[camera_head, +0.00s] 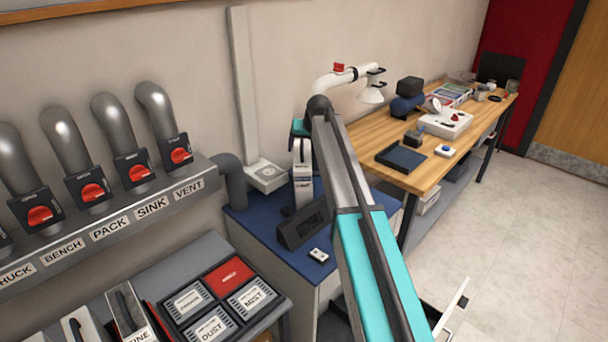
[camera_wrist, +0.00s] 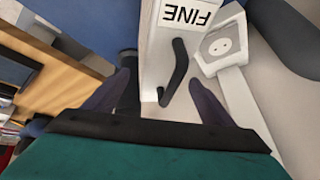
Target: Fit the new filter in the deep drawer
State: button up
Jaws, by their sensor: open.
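A white filter block with a FINE label (camera_wrist: 185,16) and a black handle (camera_wrist: 172,75) is in the wrist view. It looks like the white block (camera_head: 303,178) standing upright on the blue cabinet top. My gripper (camera_wrist: 160,80) is open, with its fingers on either side of the handle in the picture. I cannot tell whether they touch it. In the head view my teal gripper body (camera_head: 299,127) is just above the block, partly behind my arm. A drawer front with a handle (camera_head: 452,308) stands pulled out at lower right. Its inside is hidden by my arm.
A black holder (camera_head: 303,222) and a small white item (camera_head: 319,255) share the blue top (camera_head: 262,232). Another filter (camera_head: 127,309) stands at lower left. The wooden bench (camera_head: 455,155) holds several items.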

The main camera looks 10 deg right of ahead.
jog(key=shift+p+x, duration=0.45)
jog(key=shift+x, duration=1.15)
jog(key=shift+r, duration=0.1)
